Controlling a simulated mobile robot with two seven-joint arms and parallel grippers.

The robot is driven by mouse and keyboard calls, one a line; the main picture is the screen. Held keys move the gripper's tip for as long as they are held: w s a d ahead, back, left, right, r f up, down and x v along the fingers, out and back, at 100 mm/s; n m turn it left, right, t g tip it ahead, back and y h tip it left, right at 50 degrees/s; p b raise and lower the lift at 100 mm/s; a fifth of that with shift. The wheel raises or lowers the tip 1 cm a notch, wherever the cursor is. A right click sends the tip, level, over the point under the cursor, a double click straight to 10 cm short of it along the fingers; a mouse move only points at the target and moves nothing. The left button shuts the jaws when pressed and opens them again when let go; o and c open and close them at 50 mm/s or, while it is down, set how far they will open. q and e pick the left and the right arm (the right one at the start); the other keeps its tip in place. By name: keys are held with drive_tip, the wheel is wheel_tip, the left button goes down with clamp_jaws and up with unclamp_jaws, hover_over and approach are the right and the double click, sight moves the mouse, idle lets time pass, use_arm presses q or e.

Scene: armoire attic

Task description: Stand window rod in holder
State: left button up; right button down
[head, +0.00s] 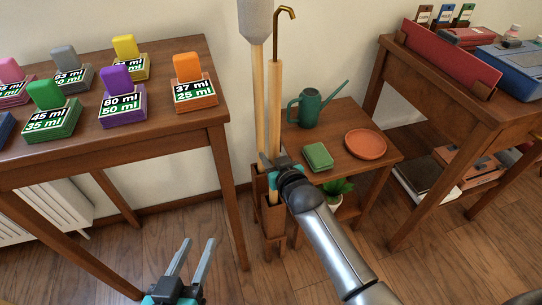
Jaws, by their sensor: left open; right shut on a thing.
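The window rod (275,105) is a long wooden pole with a brass hook at its top, standing nearly upright. My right gripper (268,162) is shut on its lower part. The brown wooden holder (271,222) stands on the floor below, beside the small table. The rod's lower end shows at the holder's right-hand compartment; I cannot tell how deep it sits. A second pole with a grey head (256,20) stands just left of the rod, its foot by the left compartment. My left gripper (196,242) is open and empty at the lower left, apart from the holder.
A desk (190,135) with coloured labelled blocks stands left. A low table (335,121) right of the holder carries a green watering can (310,108), a green block (317,157) and a terracotta saucer (366,144). A potted plant (338,188) is below. Another desk (440,100) stands right.

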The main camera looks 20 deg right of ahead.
drive_tip(key=shift+f+b, duration=0.3)
drive_tip(key=shift+f, duration=0.05)
drive_tip(key=shift+f+b, duration=0.4)
drive_tip(key=shift+f, duration=0.35)
drive_tip(key=c, duration=0.5)
unclamp_jaws()
drive_tip(key=shift+f, duration=0.1)
drive_tip(key=shift+s, duration=0.1)
